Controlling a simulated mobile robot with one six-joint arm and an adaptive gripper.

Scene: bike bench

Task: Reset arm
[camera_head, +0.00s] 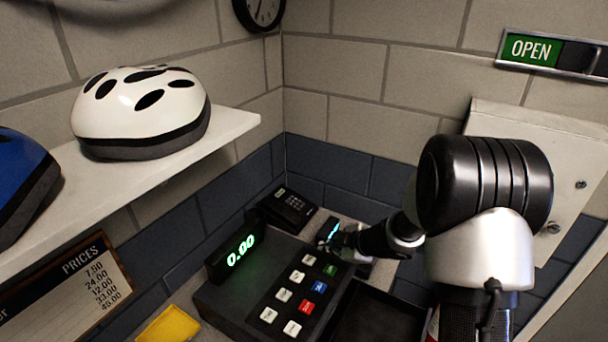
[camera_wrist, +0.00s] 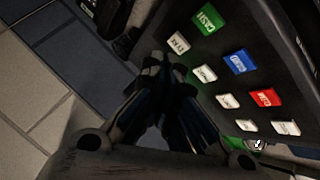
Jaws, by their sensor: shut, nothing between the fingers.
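My gripper (camera_head: 345,240) is shut and empty, at the far right edge of the cash register (camera_head: 225,296), close to its key panel. In the wrist view my gripper (camera_wrist: 168,75) has its fingertips together near the white and green keys of the register (camera_wrist: 285,60). I cannot tell whether the fingertips touch a key. The register has white, green, blue and red keys and a lit display (camera_head: 240,250) reading 0.00. My arm comes in from the right and hides part of the wall behind it.
A card terminal (camera_head: 288,208) stands behind the register. The open drawer (camera_head: 380,318) is at front right. A shelf (camera_head: 150,178) with a white helmet (camera_head: 140,112) and a blue helmet (camera_head: 22,185) is at left. A pale wall cabinet (camera_head: 545,150) is behind my arm.

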